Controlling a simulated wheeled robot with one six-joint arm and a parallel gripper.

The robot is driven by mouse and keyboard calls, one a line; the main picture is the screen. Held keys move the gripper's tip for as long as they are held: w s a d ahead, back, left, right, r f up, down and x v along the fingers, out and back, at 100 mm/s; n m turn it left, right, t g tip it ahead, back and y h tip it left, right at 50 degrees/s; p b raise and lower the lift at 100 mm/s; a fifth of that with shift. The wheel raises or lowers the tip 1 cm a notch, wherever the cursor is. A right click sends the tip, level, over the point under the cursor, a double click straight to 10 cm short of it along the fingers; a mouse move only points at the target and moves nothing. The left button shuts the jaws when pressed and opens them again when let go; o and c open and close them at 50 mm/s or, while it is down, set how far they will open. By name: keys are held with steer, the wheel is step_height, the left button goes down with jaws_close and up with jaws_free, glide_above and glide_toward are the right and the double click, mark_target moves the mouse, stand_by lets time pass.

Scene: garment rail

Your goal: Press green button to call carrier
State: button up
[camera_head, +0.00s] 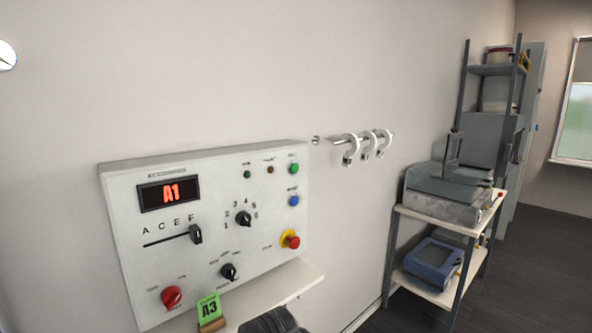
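A white control panel (215,235) is mounted on the wall at left centre. The green button (294,168) is at its upper right corner, above a blue button (294,201). A small dark green lamp (247,174) and a reddish-brown one (270,169) are left of the green button. A display (169,193) reads A1 in red. A dark ribbed part (270,321) at the bottom edge may belong to my arm. No gripper fingers show, and nothing touches the green button.
The panel also has a slider (196,234), dials, a red knob (172,297) and a red stop button (291,240). A green A3 card (209,310) stands on the ledge below. Hooks (367,146) hang on a rail to the right. A shelved stand (440,208) is farther right.

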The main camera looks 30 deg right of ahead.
jaws_close()
stand_by(1.2)
